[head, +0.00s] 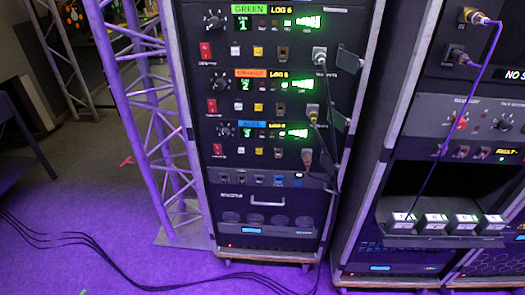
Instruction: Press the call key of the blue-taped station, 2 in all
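The blue-taped station (252,141) is the third unit down in the left rack, marked with a blue label (254,125) and the number 3. Its face carries a knob, a red switch (218,149), a pale square key (238,151), a yellow square key (258,151) and a lit green display (293,133). Which key is the call key is too small to read. A reddish connector (307,160) sits at its right end. The green-taped station (262,35) and the orange-taped station (262,90) sit above it. Neither of my grippers is in view.
A lattice truss (150,120) stands close left of the rack. Black cables (130,262) run across the purple-lit floor. Cables hang along the left rack's right side. A second rack (400,150) at right has a purple cable (460,110) and several white-topped blocks.

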